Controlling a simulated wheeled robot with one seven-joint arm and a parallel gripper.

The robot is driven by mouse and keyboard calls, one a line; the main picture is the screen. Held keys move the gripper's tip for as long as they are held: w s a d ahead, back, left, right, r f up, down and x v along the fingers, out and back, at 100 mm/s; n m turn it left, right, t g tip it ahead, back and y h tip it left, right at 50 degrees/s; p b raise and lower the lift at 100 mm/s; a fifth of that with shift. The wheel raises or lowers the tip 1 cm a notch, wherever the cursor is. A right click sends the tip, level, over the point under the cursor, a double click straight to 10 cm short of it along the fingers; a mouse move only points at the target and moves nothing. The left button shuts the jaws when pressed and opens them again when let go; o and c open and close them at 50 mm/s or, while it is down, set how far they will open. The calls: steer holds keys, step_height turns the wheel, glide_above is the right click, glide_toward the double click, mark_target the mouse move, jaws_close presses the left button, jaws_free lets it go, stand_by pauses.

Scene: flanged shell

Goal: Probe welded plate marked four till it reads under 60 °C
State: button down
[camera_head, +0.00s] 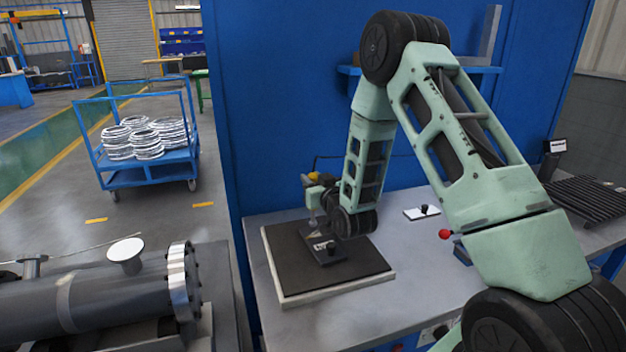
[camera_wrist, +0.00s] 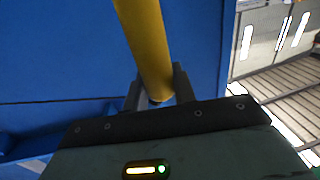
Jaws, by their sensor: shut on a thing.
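My gripper (camera_head: 314,196) is over the bench's dark mat and shut on a yellow probe. The probe's yellow handle (camera_wrist: 147,45) stands between the two fingers in the wrist view, and its top (camera_head: 314,176) shows in the head view. A dark metal plate (camera_head: 322,247) with a small pale label and a black knob lies on the mat (camera_head: 285,262), just below my gripper. The label is too small to read. The probe's lower end is near the plate's back edge; I cannot tell whether it touches. A small meter-like display (camera_head: 557,146) stands at the right; its reading is illegible.
A pale plate (camera_head: 422,213) with a black knob lies farther right on the grey bench. A red-knobbed lever (camera_head: 445,234) and a ribbed dark rack (camera_head: 590,200) are also there. A blue wall panel (camera_head: 270,110) rises behind. A flanged pipe shell (camera_head: 90,295) lies at the left.

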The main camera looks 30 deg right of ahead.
steer(key=shift+f+b, duration=0.65)
steer(key=shift+b, duration=0.1)
stand_by(0.3)
steer(key=shift+r, duration=0.1)
stand_by(0.8)
steer(key=shift+r+p, duration=1.8)
steer(key=shift+r, duration=1.65)
